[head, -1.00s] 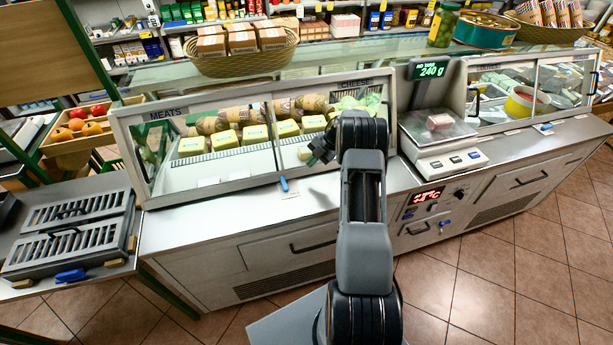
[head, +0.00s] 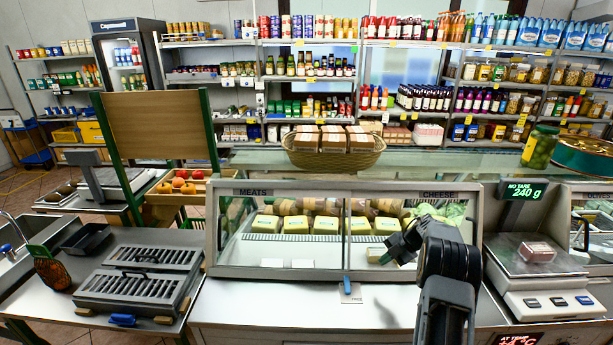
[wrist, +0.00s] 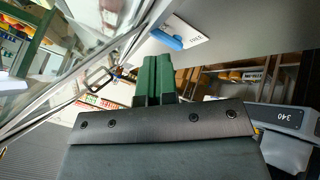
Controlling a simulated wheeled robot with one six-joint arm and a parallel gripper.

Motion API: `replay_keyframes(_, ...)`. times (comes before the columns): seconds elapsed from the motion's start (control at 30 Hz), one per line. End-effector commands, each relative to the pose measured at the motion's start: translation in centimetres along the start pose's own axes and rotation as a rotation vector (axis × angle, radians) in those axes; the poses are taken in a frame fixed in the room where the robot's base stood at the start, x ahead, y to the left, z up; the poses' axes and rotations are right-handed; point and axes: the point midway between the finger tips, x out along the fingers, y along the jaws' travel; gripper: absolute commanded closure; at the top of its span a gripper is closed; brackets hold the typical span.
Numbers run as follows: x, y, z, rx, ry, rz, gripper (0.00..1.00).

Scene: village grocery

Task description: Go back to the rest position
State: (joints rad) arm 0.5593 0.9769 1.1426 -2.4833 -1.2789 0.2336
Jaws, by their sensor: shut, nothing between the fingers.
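My gripper (head: 386,256) is at the end of my folded arm, in front of the glass of the display case, at its right half in the head view. In the wrist view its two green fingers (wrist: 157,78) lie side by side with no object between them. My gripper is shut and empty. It hangs above the counter top (head: 395,300). I cannot tell how far it is from the glass.
The display case (head: 345,272) with yellow blocks stands before me. A scale (head: 540,280) holding a small pink block is on the right. A black grill (head: 140,285) stands on the left. A blue-tabbed card (head: 350,293) lies on the counter.

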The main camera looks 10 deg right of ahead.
Motion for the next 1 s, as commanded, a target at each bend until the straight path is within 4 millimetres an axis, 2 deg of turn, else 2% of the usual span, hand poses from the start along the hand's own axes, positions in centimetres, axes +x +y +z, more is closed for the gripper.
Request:
replay_keyframes(0.07, -0.6, 1.8, -0.7, -0.006, -0.03, 0.05, 1.0)
replay_keyframes(0.13, -1.5, 4.5, -1.6, -0.007, -0.079, 0.136, 1.0)
replay_keyframes(0.23, -4.0, 10.0, -4.0, 0.012, -0.184, 0.326, 1.0)
replay_keyframes(0.3, -6.7, 14.1, -6.5, 0.059, -0.277, 0.494, 1.0)
replay_keyframes(0.4, -11.1, 18.2, -10.4, 0.185, -0.406, 0.733, 1.0)
replay_keyframes(0.5, -15.3, 19.3, -14.1, 0.372, -0.512, 0.927, 1.0)
replay_keyframes(0.57, -17.2, 18.6, -16.4, 0.512, -0.561, 1.015, 1.0)
replay_keyframes(0.67, -19.0, 15.3, -20.0, 0.779, -0.619, 1.102, 1.0)
replay_keyframes(0.7, -19.1, 13.5, -21.5, 0.895, -0.631, 1.115, 1.0)
replay_keyframes(0.77, -18.7, 10.3, -23.8, 1.069, -0.64, 1.105, 1.0)
replay_keyframes(0.83, -17.5, 6.5, -26.5, 1.263, -0.633, 1.058, 1.0)
replay_keyframes(0.9, -15.8, 2.8, -29.0, 1.43, -0.615, 0.983, 1.0)
replay_keyframes(1.0, -13.5, -1.4, -32.3, 1.61, -0.58, 0.862, 1.0)
